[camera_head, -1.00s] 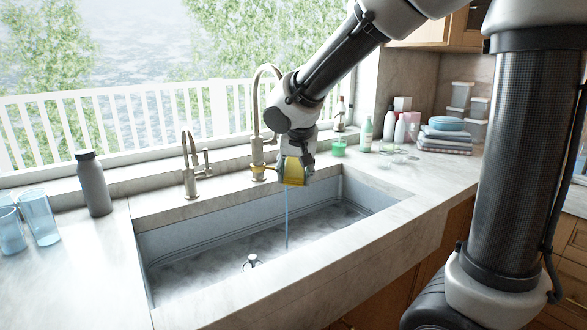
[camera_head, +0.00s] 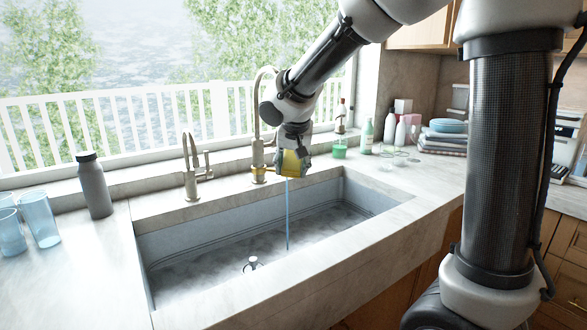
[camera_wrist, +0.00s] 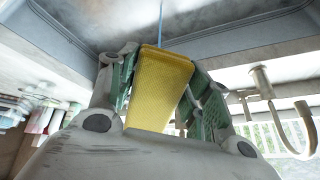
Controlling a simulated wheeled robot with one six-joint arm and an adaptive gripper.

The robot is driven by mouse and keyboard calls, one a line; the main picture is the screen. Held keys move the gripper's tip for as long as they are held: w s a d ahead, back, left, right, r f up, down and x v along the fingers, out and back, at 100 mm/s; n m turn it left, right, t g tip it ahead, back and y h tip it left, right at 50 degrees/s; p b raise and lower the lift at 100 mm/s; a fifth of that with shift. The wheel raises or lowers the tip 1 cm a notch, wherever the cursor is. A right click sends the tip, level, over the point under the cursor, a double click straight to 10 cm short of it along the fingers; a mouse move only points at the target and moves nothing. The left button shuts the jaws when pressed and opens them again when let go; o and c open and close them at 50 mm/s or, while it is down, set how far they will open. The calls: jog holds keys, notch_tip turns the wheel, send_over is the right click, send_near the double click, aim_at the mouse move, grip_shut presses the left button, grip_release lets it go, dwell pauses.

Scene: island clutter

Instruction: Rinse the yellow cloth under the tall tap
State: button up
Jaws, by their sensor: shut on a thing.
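The yellow cloth (camera_head: 291,164) is held over the sink (camera_head: 160,240), below the tall tap (camera_head: 258,120). A thin blue stream of water (camera_head: 287,215) runs down from about the cloth into the sink. My gripper (camera_head: 293,160) is shut on the cloth and points down. In the wrist view the cloth (camera_wrist: 160,85) looks like a flat yellow block between the two green-padded fingers of my gripper (camera_wrist: 160,95). The water (camera_wrist: 161,25) shows just beyond the cloth's far end. The tall tap's spout end is hidden behind my arm in the head view.
A short tap (camera_head: 191,170) stands left on the sink's back ledge. A grey bottle (camera_head: 94,186) and blue glasses (camera_head: 40,217) are at the left. The sink basin is mostly open.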

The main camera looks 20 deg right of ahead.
aim_at(287, 151)
jog(key=shift+w+d, duration=0.2)
jog(key=shift+w, duration=1.1)
jog(key=shift+w+d, duration=0.2)
jog(key=shift+w, duration=1.1)
jog(key=shift+a, duration=0.15)
jog(key=shift+a, duration=0.5)
jog(key=shift+d, duration=0.15)
jog(key=shift+d, duration=1.05)
